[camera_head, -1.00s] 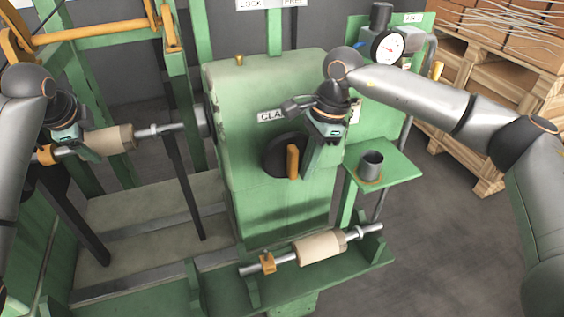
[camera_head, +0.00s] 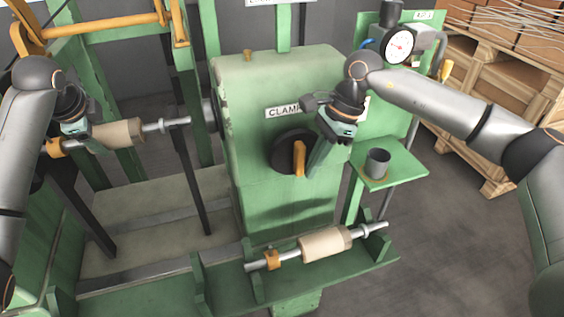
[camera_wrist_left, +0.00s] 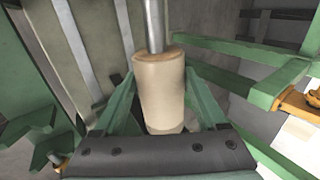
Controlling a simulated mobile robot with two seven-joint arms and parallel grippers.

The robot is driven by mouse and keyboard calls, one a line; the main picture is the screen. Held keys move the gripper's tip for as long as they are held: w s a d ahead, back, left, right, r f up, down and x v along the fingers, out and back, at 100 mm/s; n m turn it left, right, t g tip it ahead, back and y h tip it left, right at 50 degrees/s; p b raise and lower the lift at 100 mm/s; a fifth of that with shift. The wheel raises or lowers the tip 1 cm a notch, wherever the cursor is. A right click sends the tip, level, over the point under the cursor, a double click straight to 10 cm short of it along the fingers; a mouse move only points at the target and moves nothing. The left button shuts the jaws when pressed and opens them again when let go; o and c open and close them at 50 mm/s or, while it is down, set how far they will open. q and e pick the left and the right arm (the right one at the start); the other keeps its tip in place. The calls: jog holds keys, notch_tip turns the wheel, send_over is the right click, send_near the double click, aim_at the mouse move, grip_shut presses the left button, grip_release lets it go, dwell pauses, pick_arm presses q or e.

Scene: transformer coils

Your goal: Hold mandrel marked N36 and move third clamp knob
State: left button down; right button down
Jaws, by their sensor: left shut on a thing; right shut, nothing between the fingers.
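A mandrel with a cream coil (camera_head: 118,134) lies along a horizontal shaft at the left; it also shows in the left wrist view (camera_wrist_left: 158,90). No N36 mark is legible on it. My left gripper (camera_head: 76,128) is shut on this mandrel, and its green fingers (camera_wrist_left: 160,108) lie on both sides of the coil in the wrist view. The clamp knob (camera_head: 299,158), a black disc with an upright orange handle, is on the front of the green housing. My right gripper (camera_head: 318,165) is shut and empty, just right of the handle. Contact with the knob cannot be told.
A second mandrel with a cream coil (camera_head: 326,242) rests on the green front rack (camera_head: 225,283). A grey cup (camera_head: 377,162) stands on a small green shelf (camera_head: 408,173) at the right. A dial gauge (camera_head: 398,46) is above. A partly covered CLAMP label (camera_head: 283,113) is above the knob.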

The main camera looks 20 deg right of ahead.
aim_at(304, 172)
jog(key=shift+a+f+y, duration=0.15)
jog(key=shift+f+y, duration=0.05)
jog(key=shift+y, duration=0.5)
jog(key=shift+a+f+y, duration=0.1)
jog(key=shift+a+y, duration=0.1)
jog(key=shift+y, duration=0.65)
jog(key=shift+a+f+y, duration=0.15)
jog(key=shift+a+y, duration=0.05)
jog(key=shift+y, duration=0.7)
jog(key=shift+a+f+y, duration=0.1)
jog(key=shift+a+y, duration=0.1)
jog(key=shift+y, duration=0.65)
jog(key=shift+a+y, duration=0.3)
jog(key=shift+y, duration=0.8)
jog(key=shift+a+y, duration=0.25)
jog(key=shift+y, duration=0.85)
jog(key=shift+w+a+y, duration=0.1)
jog(key=shift+a+y, duration=0.1)
jog(key=shift+y, duration=0.45)
jog(key=shift+a+y, duration=0.15)
jog(key=shift+y, duration=0.5)
jog(key=shift+a, duration=0.35)
jog(key=shift+d+f, duration=0.1)
